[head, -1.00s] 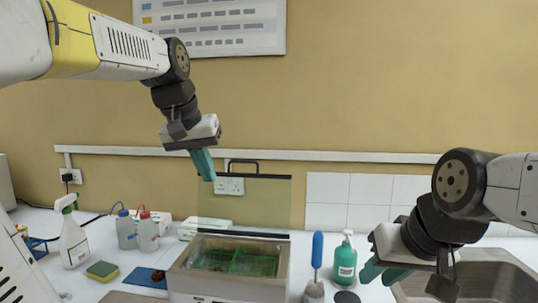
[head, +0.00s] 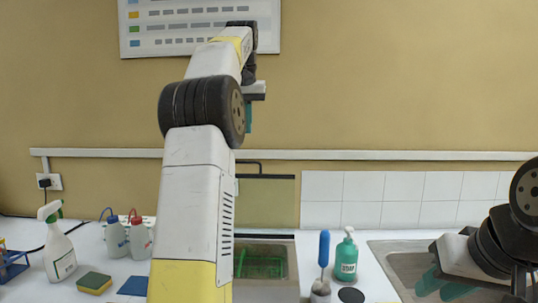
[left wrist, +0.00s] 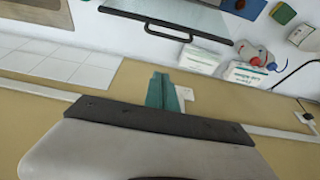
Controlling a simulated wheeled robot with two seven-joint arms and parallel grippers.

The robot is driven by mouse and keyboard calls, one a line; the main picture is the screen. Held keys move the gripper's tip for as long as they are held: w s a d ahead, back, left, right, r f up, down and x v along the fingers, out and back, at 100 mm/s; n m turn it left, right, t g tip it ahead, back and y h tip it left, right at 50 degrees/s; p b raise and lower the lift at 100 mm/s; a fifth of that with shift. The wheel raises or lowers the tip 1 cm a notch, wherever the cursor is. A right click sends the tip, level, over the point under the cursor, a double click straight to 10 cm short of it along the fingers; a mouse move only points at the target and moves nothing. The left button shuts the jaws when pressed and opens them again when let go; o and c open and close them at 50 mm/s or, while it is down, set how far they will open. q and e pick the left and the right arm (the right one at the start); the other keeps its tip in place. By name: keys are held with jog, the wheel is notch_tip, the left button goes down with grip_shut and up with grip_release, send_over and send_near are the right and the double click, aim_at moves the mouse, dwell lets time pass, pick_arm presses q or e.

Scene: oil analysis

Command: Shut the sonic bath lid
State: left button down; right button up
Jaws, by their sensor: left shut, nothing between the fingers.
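The sonic bath (head: 290,285) is a grey box on the bench with a green basket (head: 262,265) inside. Its translucent lid (head: 268,205) stands upright at the back, open, with a dark handle (head: 262,167) on top. My left arm hides the left part of the bath and lid. My left gripper (head: 249,118) is above the lid handle, shut and empty. In the left wrist view its teal fingers (left wrist: 163,92) are apart from the lid (left wrist: 190,15) and its handle (left wrist: 170,32). My right gripper (head: 440,284) is open and empty near the sink.
A soap bottle (head: 346,260) and a blue-handled brush (head: 323,255) stand right of the bath. The sink (head: 395,255) is further right. A spray bottle (head: 59,245), a sponge (head: 94,283) and wash bottles (head: 116,238) stand at left. A wall rail (head: 400,154) runs behind.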

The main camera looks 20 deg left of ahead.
pick_arm(q)
notch_tip(320, 180, down, 9)
jog(key=s, duration=0.1)
dwell(0.5)
jog(key=shift+d+r, duration=0.1)
